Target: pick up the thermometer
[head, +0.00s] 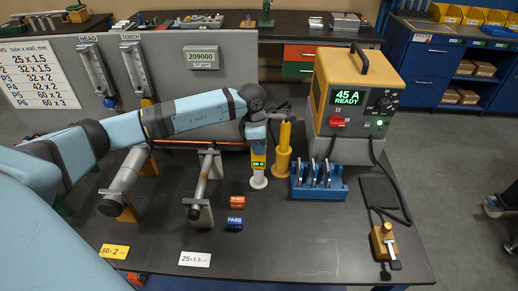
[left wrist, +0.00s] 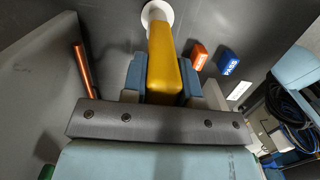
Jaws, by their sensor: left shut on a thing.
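My left gripper (head: 258,147) comes down from above and is shut on the thermometer's upper part. In the left wrist view the yellow thermometer (left wrist: 164,62) sits between the two blue-grey fingers (left wrist: 163,85), pointing towards the white disc (left wrist: 157,12). Its upper end is partly hidden by the gripper. My right gripper is not in view.
A yellow post (head: 284,150) stands close right of the thermometer. A blue rack (head: 319,184) and the power unit (head: 355,95) are further right. Tubes on stands (head: 205,175) are left. Red (head: 237,202) and blue (head: 235,223) blocks lie in front.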

